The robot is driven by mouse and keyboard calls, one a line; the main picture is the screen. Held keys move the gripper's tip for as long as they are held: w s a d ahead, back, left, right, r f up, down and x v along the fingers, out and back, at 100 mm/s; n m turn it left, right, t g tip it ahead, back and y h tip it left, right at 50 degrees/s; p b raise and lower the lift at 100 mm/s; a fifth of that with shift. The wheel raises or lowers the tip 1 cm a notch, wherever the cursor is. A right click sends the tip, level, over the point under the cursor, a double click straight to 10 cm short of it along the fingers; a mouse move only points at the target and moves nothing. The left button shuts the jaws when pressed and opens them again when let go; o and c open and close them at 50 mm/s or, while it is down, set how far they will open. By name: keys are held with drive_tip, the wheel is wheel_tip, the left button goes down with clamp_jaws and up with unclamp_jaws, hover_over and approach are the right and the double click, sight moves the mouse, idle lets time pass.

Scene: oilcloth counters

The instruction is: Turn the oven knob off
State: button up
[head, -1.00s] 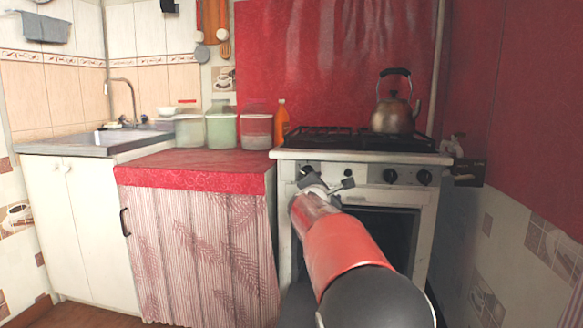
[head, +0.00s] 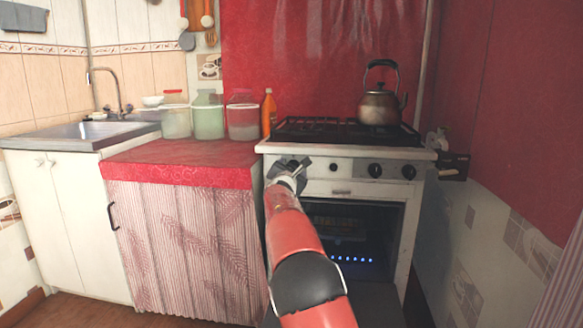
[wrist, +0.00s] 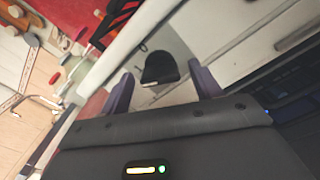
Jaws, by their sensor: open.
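The white oven (head: 345,190) stands right of the counter, with black knobs along its front panel. My gripper (head: 289,166) is at the panel's left end and covers that part in the head view. In the wrist view a black knob (wrist: 160,68) sits between the tips of my open gripper (wrist: 162,85), with a gap on each side. The fingers do not appear to touch it. Blue lights (head: 350,259) show in the oven opening.
A metal kettle (head: 381,104) stands on the stove top. An orange bottle (head: 269,112) and several jars stand on the red-covered counter (head: 170,152) to the left. A red wall is close on the right.

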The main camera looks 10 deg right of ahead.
drive_tip(key=c, duration=1)
drive_tip(key=m+b, duration=0.7)
drive_tip(key=m, duration=0.5)
drive_tip(key=shift+b, duration=0.3)
